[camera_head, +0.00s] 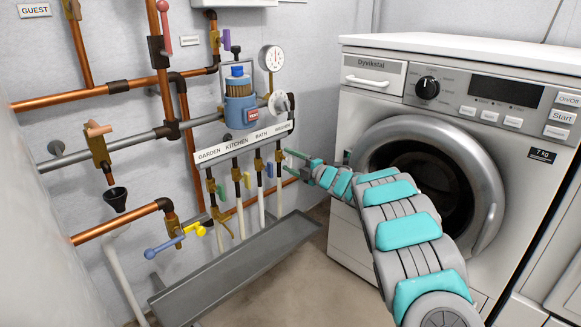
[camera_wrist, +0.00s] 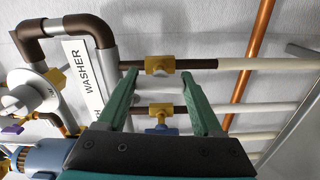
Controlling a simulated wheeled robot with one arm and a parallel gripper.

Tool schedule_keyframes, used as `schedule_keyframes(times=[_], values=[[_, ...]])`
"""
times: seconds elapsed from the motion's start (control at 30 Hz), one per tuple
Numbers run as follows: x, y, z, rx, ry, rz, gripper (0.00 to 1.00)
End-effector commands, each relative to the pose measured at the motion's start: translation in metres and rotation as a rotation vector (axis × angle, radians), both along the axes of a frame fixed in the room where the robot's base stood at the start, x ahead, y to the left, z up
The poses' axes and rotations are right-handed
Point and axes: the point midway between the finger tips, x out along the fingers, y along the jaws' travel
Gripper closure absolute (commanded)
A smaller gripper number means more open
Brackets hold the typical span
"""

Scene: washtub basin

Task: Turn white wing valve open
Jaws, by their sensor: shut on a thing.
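The white wing valve handle (camera_wrist: 160,84) shows in the wrist view between my two green fingers, in front of a brass valve body (camera_wrist: 160,65) on the pipe beside the WASHER label. The handle appears to lie roughly along the pipe. My gripper (camera_wrist: 160,76) is shut on it, with a finger at each end of the wing. In the head view my gripper (camera_head: 296,162) reaches the rightmost pipe under the label strip (camera_head: 244,146). The white handle cannot be made out there.
A grey trough (camera_head: 240,275) lies below. The washing machine (camera_head: 350,130) stands close on the right. A pressure gauge (camera_head: 271,58) is above.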

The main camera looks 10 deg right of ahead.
Motion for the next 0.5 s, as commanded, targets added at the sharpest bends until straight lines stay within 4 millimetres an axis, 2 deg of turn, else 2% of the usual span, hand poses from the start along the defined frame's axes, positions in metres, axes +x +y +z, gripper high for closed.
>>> schedule_keyframes(times=[0.5], values=[[-0.0004, 0.0011, -0.0015, -0.109, -0.076, 0.002, 0.88]])
